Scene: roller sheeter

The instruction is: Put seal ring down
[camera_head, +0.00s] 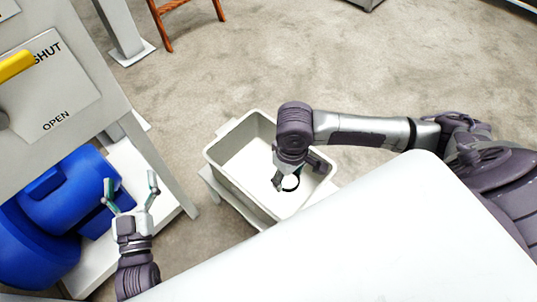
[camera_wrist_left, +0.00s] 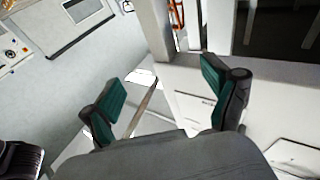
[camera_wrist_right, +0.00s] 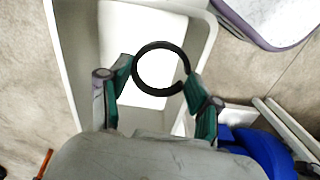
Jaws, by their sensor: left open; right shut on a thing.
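The seal ring (camera_wrist_right: 161,45) is a thin black ring, held between the fingers of my right gripper (camera_wrist_right: 160,92) in the right wrist view. In the head view the ring (camera_head: 291,183) shows under the right gripper (camera_head: 296,180), over the inside of a pale grey open bin (camera_head: 225,180). The bin's wall also shows in the right wrist view (camera_wrist_right: 68,70). The ring seems to be above the bin floor, but its height is hard to tell. My left gripper (camera_head: 131,190) is open and empty beside the blue machine part; its spread fingers show in the left wrist view (camera_wrist_left: 165,95).
A blue motor-like body (camera_head: 75,200) lies on a white base at the left. A grey panel (camera_head: 50,85) with SHUT and OPEN marks and a yellow handle (camera_head: 15,66) stands above it. A large white surface (camera_head: 370,240) fills the front.

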